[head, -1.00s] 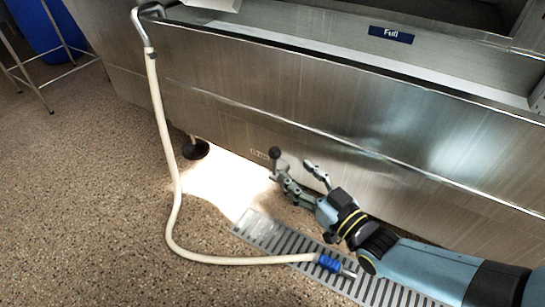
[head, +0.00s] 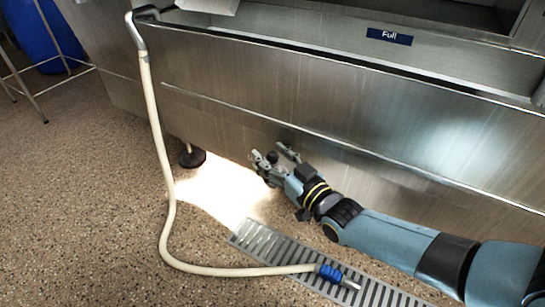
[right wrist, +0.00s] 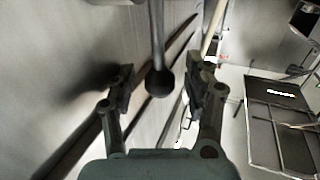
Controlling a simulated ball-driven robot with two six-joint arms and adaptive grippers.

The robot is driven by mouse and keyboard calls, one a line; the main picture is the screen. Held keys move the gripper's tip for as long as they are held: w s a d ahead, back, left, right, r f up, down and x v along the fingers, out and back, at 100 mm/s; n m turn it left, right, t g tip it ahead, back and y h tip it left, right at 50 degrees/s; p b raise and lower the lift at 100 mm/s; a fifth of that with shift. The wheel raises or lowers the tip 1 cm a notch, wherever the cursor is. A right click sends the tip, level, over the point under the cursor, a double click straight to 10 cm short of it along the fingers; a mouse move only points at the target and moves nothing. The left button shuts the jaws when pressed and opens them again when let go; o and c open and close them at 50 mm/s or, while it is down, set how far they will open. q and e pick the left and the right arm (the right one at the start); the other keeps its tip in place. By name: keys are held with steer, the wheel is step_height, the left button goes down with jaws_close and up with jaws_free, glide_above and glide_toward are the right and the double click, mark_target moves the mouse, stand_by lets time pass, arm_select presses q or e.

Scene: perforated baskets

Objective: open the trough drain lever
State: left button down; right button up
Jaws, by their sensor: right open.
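The drain lever is a thin rod with a black ball knob (head: 272,157), low on the front of the steel trough (head: 230,115). In the right wrist view the dark ball (right wrist: 159,83) hangs at the end of its rod (right wrist: 157,35). My right gripper (head: 270,153) is open, with one finger on each side of the knob. The right wrist view shows the fingers (right wrist: 158,88) apart, with a visible gap between the ball and each finger. The lever's pivot is hidden in the head view. My left gripper is not in view.
A cream hose (head: 164,190) hangs from the trough's left end and runs along the floor to a blue-collared nozzle (head: 328,273) on the drain grating (head: 290,258). A dark foot (head: 192,158) supports the trough. A blue barrel (head: 48,30) stands at upper left.

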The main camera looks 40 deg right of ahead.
jaws_close()
stand_by(0.3)
steer(key=shift+s, duration=0.1)
